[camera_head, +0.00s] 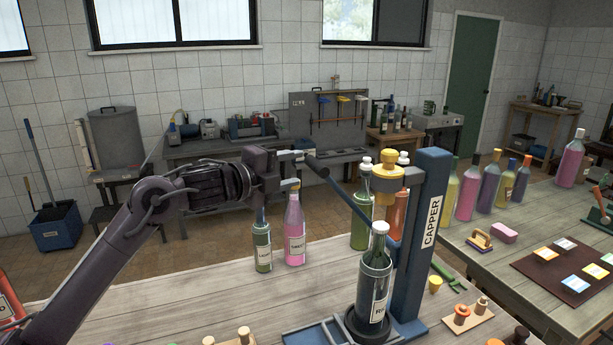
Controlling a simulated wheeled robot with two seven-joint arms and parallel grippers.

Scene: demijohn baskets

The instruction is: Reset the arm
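My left arm reaches in from the left. My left gripper (293,169) looks open, with its fingers apart, just left of the dark handle end of the lever (347,203) on the blue capper (430,215). Nothing shows between the fingers. A corked dark green bottle (374,280) stands upright on the capper's base, below its yellow head (385,182). A pink bottle (295,235) and a small green bottle (263,247) stand below the gripper. My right gripper is out of view.
A green bottle (361,215) and an orange bottle (398,215) stand behind the capper. Wooden stopper holders (468,318) lie along the front edge. The right table (475,255) holds several coloured bottles, a pink sponge (504,232) and a brown card mat (550,280). The left tabletop is mostly clear.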

